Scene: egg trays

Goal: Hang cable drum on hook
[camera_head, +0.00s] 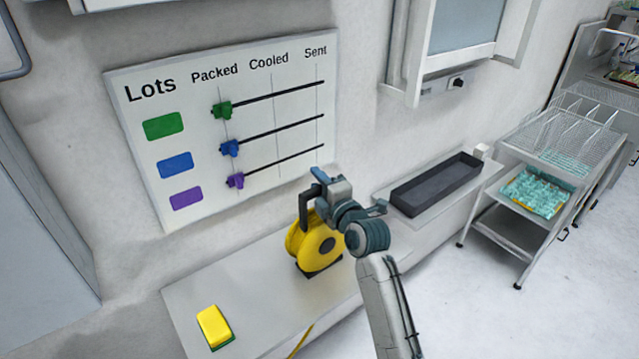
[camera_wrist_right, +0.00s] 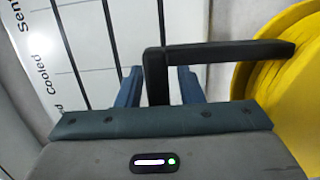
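The yellow cable drum (camera_head: 302,247) stands upright on the white bench below the lots board. Its black handle (camera_head: 304,208) rises from its top. My right gripper (camera_head: 317,184) is at the top of that handle. In the right wrist view, the black handle (camera_wrist_right: 155,78) lies between the two blue fingers of the gripper (camera_wrist_right: 160,88), with a small gap at the right finger. The drum's yellow rim (camera_wrist_right: 270,75) is at the right of that view. No hook can be made out. My left gripper is not in view.
The lots board (camera_head: 225,190) with coloured sliders is on the wall behind. A yellow sponge-like block (camera_head: 213,326) lies at the bench's left. A dark empty tray (camera_head: 437,186) and a wire-topped trolley (camera_head: 530,225) stand to the right. A yellow cable (camera_head: 302,340) hangs near the bench front.

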